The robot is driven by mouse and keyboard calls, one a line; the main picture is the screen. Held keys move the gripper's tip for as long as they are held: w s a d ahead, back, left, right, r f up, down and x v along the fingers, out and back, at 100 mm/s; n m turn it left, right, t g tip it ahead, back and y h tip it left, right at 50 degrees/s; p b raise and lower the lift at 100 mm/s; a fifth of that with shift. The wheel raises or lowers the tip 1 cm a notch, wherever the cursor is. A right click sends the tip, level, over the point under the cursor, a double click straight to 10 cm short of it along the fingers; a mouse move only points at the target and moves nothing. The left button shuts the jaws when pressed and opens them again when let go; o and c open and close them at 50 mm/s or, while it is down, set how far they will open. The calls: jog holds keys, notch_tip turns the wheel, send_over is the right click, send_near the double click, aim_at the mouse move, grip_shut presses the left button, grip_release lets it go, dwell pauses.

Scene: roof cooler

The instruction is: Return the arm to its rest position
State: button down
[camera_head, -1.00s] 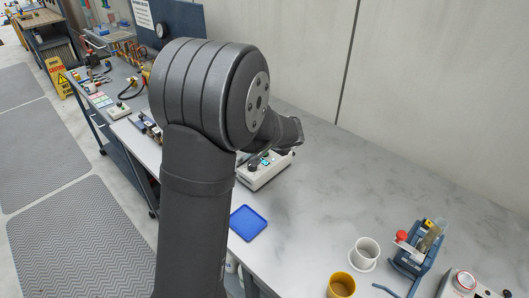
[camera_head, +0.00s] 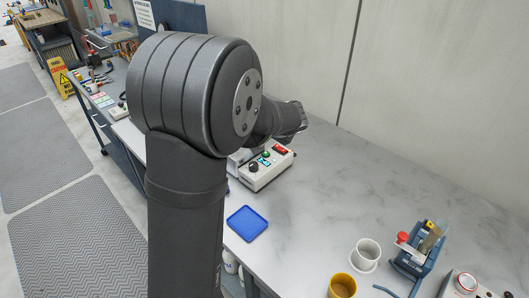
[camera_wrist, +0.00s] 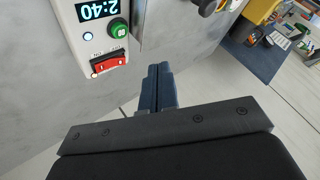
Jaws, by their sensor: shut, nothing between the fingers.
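My arm rises in front of the workbench (camera_head: 330,185) in the head view and hides part of it. My gripper's fingers are hidden behind the arm in the head view. In the wrist view my gripper (camera_wrist: 158,68) shows its two blue-grey fingers pressed together, with nothing between them. A white control box (camera_head: 266,170) with a green button, a black knob and a red switch stands on the bench just below the wrist. The same box shows at the upper left of the wrist view (camera_wrist: 75,22), its display reading 2:40, beside and apart from the fingers.
A blue tray (camera_head: 247,223) lies near the bench's front edge. A white cup (camera_head: 367,250) on a saucer, a yellow cup (camera_head: 342,287) and a blue holder (camera_head: 418,256) stand at the right. The bench's middle and back right are bare.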

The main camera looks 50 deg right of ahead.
jog(key=shift+f, duration=0.15)
jog(key=shift+f, duration=0.9)
notch_tip(320, 180, up, 6)
jog(key=shift+f, duration=0.1)
